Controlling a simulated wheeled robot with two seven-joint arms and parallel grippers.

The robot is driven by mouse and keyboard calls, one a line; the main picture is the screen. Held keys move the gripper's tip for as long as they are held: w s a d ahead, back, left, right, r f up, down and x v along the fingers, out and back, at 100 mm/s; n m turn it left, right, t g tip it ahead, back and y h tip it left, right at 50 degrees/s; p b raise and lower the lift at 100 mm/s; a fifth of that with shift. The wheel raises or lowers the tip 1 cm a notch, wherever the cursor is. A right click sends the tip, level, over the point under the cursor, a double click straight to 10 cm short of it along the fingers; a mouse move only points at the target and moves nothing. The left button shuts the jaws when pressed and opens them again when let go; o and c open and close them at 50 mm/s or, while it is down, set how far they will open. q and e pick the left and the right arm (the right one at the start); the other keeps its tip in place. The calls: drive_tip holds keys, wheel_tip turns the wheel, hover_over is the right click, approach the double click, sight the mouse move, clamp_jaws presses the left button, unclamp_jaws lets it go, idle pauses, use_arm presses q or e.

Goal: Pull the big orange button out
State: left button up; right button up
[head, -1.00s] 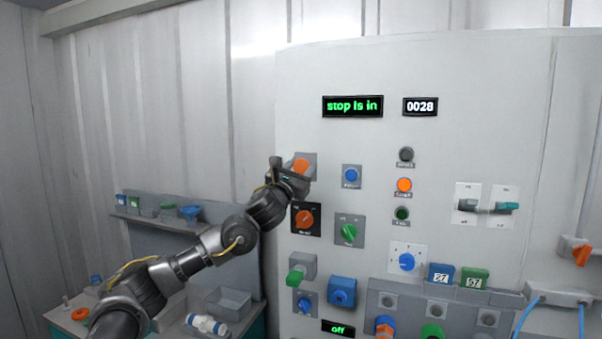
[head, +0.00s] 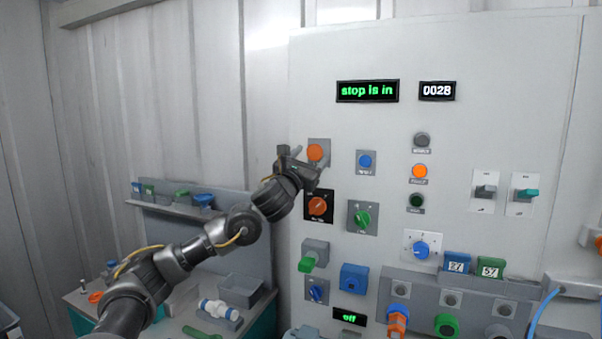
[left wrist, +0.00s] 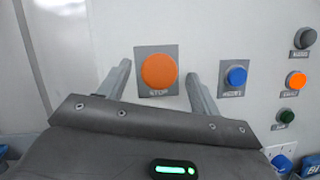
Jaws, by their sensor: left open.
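The big orange button (head: 315,152) sits on a grey plate at the upper left of the white panel. In the left wrist view the button (left wrist: 159,71) is a round orange cap above the label STOP. My left gripper (head: 305,160) is in front of it, with its fingers spread and nothing between them gripped. In the left wrist view its two fingers (left wrist: 160,85) stand on either side of the button's plate, apart from the cap. A display (head: 367,91) above reads "stop is in". My right gripper is in neither view.
A blue button (head: 366,161) on its own plate is just right of the orange one. An orange rotary knob (head: 318,207) sits below, and a green knob (head: 362,218) lies to its right. A counter display (head: 437,91) reads 0028. A workbench with a grey bin (head: 240,291) stands at lower left.

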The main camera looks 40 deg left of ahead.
use_arm(q)
drive_tip(key=b+v, duration=0.4)
drive_tip(key=v, duration=0.5)
drive_tip(key=shift+w, duration=0.1)
